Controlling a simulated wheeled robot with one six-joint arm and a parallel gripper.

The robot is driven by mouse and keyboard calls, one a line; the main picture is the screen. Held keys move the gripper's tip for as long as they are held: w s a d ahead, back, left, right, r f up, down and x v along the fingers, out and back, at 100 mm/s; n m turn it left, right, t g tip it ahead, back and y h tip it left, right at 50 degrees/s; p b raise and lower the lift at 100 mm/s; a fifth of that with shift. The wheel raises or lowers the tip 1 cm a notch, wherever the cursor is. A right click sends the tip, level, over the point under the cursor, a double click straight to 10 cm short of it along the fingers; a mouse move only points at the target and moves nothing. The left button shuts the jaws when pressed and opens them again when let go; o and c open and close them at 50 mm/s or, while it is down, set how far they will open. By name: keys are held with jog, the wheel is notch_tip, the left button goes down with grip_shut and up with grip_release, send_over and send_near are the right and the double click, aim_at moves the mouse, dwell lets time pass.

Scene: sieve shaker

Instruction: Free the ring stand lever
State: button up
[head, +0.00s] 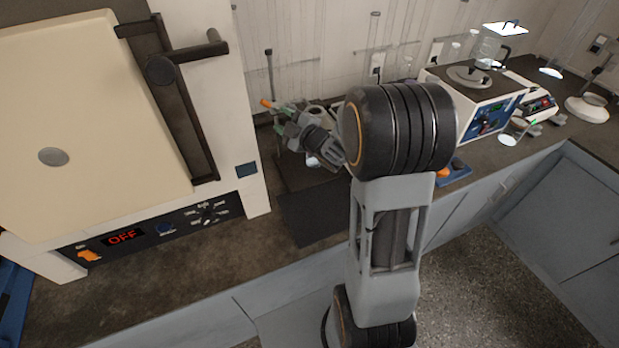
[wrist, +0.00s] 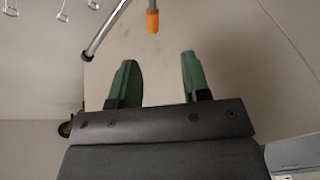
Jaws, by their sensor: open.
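The ring stand's metal rod (head: 270,72) rises from the counter at the back, right of the large cream oven. The orange-tipped lever (head: 266,102) shows beside my gripper (head: 279,119). In the wrist view, the orange lever tip (wrist: 152,21) hangs on a grey stem, beyond and between my green fingertips. My gripper (wrist: 157,62) is open there, with nothing between its fingers. A slanted metal rod (wrist: 107,30) shows to the left of the lever. The lever's upper joint is out of the wrist view, and my arm hides part of the stand in the head view.
The oven (head: 90,150) with its handle and OFF display fills the left. A blue-and-white instrument (head: 480,105) and glassware (head: 490,48) stand on the counter to the right. A dark mat (head: 308,218) lies bare at the counter's front.

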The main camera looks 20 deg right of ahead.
jog(key=s+f+m+g+h+b, duration=0.1)
jog(key=s+f+m+g+h, duration=0.2)
jog(key=s, duration=1.5)
jog(key=shift+a+f+m+g+h, duration=0.15)
jog(key=shift+a+m+g+h, duration=0.2)
jog(key=shift+m+g+h, duration=3.05)
jog(key=m+y, duration=0.2)
jog(key=m, duration=0.1)
jog(key=shift+m+g, duration=0.4)
jog(key=s+a+m+g+y, duration=0.1)
jog(key=s+a+g, duration=0.1)
jog(key=s, duration=0.5)
jog(key=shift+a+m+g+y, duration=0.3)
jog(key=shift+a+g, duration=0.1)
jog(key=shift+a, duration=0.2)
